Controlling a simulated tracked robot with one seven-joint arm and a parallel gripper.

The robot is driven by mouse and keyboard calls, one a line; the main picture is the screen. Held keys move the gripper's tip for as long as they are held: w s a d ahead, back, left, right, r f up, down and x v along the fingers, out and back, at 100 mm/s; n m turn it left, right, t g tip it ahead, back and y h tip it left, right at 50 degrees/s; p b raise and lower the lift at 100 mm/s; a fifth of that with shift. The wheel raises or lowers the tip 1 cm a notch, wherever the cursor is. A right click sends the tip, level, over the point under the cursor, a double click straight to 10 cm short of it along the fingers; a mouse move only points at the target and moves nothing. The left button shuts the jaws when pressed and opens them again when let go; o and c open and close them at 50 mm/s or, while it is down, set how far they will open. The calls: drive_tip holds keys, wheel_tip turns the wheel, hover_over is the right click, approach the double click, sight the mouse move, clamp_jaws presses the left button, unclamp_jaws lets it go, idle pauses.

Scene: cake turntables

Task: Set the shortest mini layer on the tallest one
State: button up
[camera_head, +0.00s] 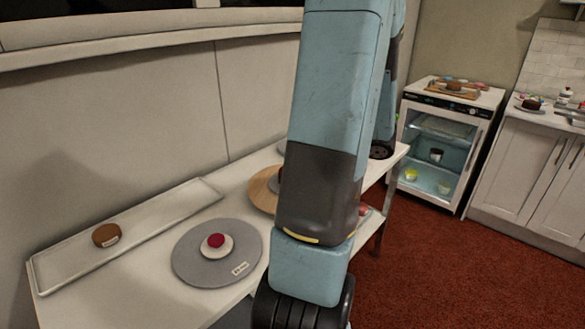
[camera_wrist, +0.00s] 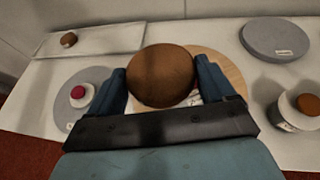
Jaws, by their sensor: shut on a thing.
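My gripper (camera_wrist: 160,72) is shut on a round brown mini layer (camera_wrist: 162,76) in the wrist view, with one blue finger on each side. The layer is over a wooden turntable (camera_wrist: 228,72); I cannot tell whether it touches it. A red mini layer (camera_wrist: 78,92) sits on a pale round base on a grey turntable (camera_head: 190,261). A brown mini layer (camera_head: 106,235) lies on a long white tray (camera_head: 160,213). An orange-brown-topped piece (camera_wrist: 308,104) stands at right in the wrist view. The arm hides my gripper in the head view. Seen from above, heights are hard to compare.
Another grey turntable (camera_wrist: 275,38) with a label, its top bare, stands at the upper right in the wrist view. A glass-door fridge (camera_head: 448,140) and a counter (camera_head: 540,115) with more items are at the far right. Red carpet (camera_head: 420,260) is clear.

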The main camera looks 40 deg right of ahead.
drive_tip(key=w+f, duration=0.1)
drive_tip(key=w+d, duration=0.1)
drive_tip(key=w, duration=0.1)
drive_tip(key=w+f, duration=0.1)
drive_tip(key=w, duration=0.1)
drive_tip(key=shift+d+f, duration=0.15)
drive_tip(key=shift+f, duration=0.2)
drive_tip(key=w+f, duration=0.2)
drive_tip(key=w+d+f, duration=0.1)
drive_tip(key=f, duration=0.2)
drive_tip(key=shift+w, duration=0.4)
drive_tip(key=shift+w+f, duration=0.15)
drive_tip(key=shift+f, duration=1.45)
drive_tip(key=shift+f, duration=0.1)
drive_tip(key=o, duration=0.9)
drive_tip(key=shift+c, duration=0.2)
